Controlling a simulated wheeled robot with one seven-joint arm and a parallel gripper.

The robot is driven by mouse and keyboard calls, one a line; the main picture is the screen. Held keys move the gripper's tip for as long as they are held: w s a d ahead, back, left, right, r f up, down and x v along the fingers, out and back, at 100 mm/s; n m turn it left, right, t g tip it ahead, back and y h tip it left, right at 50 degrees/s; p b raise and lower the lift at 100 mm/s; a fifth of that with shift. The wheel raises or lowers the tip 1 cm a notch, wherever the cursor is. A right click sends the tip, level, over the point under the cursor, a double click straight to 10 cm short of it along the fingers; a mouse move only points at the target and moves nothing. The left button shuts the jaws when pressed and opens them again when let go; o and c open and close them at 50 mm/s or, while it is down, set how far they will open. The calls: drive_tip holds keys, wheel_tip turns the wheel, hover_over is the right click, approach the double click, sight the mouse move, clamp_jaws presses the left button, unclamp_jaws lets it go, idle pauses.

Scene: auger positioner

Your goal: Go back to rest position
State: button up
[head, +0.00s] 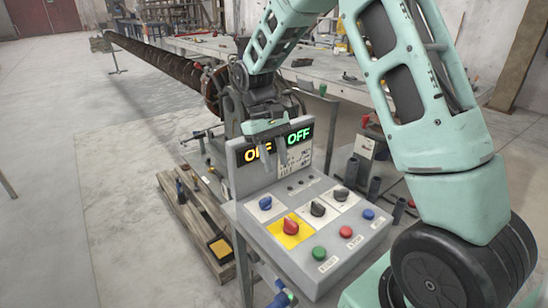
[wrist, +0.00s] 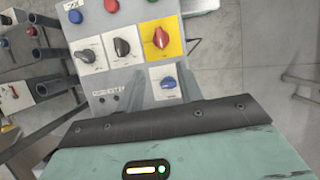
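My gripper (head: 273,152) hangs in front of the display at the back of the grey control panel (head: 334,247) in the head view. Its two fingers are apart with nothing between them. One finger partly covers the left yellow OFF sign; the right sign reads a green OFF (head: 299,136). The wrist view looks over my gripper (wrist: 165,84) to the panel face, with a blue knob (wrist: 168,82) showing between the fingers. The red knob (head: 290,226) sits on a yellow plate, beside black knobs (head: 318,208). My arm is bent over the panel from the right.
A long rusty auger (head: 160,63) runs from behind the panel to the far left. A wooden pallet (head: 197,222) lies on the floor left of the panel. A workbench (head: 335,75) stands behind. Grey tubes (head: 375,188) stand right of the panel. Floor at left is mostly clear.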

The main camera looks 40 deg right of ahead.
drive_tip(key=shift+w+r, duration=0.15)
drive_tip(key=shift+r, duration=0.25)
drive_tip(key=s+a+r+n+t, duration=0.1)
drive_tip(key=s+a+n, duration=0.1)
drive_tip(key=s+a, duration=0.45)
drive_tip(key=s+a+r+n+t, duration=0.15)
drive_tip(key=s+a, duration=0.25)
drive_tip(key=a, duration=0.6)
drive_tip(key=s+a+n+t, duration=0.2)
drive_tip(key=s+a, duration=0.3)
drive_tip(key=s, duration=0.9)
drive_tip(key=shift+s+a+f+n+y, duration=0.15)
drive_tip(key=shift+s+a+n+y, duration=0.2)
drive_tip(key=shift+n, duration=0.5)
drive_tip(key=shift+w, duration=0.1)
